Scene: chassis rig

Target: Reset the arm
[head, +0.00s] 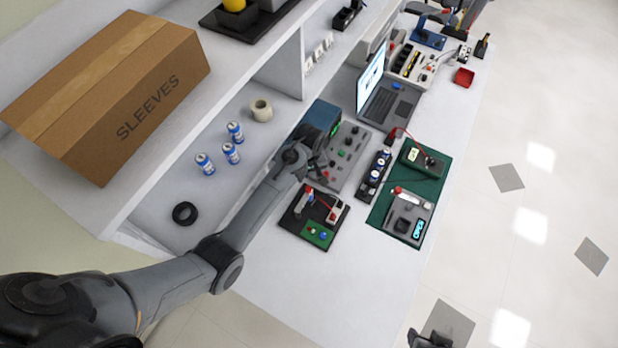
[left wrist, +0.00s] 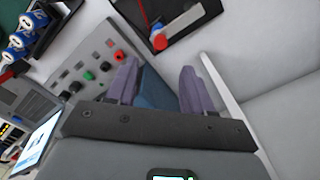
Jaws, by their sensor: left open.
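My left arm reaches in from the left in the head view, over the shelf edge to the workbench. My left gripper (head: 318,160) is at its end, beside the blue instrument box (head: 323,114) and the grey control panel (head: 347,152). In the left wrist view the two purple-grey fingers (left wrist: 157,82) stand apart. The blue box (left wrist: 152,92) shows behind the gap between them; I cannot tell how far off it is. Nothing is visibly held. A small dark part at the bottom edge of the head view may be my right gripper; its jaws cannot be made out.
A black tray (head: 294,231) with small parts lies just below the gripper. A green mat (head: 380,209) with devices and a laptop (head: 388,103) are to the right. A shelf on the left bears a cardboard box (head: 110,95), with cans and tape rolls below. The bench's front end is clear.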

